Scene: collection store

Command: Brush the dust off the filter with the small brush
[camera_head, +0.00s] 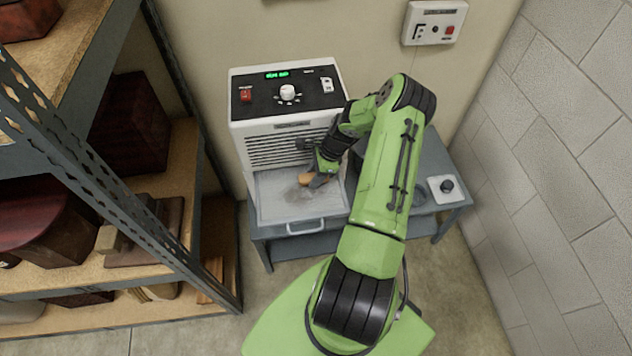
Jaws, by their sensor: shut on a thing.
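The filter (275,206) is a light grey panel with a handle at its front, lying flat in front of the white machine. A darker dusty patch shows on its middle and right part. My gripper (318,180) is over the right half of the filter, shut on the small brush (306,179), whose brown wooden part shows at the fingertips. The bristles are hard to make out, and I cannot tell whether they touch the filter. My arm hides the filter's right side in part.
The white machine (290,127) with a black control panel stands behind the filter on a grey table (262,232). A white box with a black knob (446,187) sits at the table's right. Shelving (150,235) stands close on the left, a block wall (560,160) on the right.

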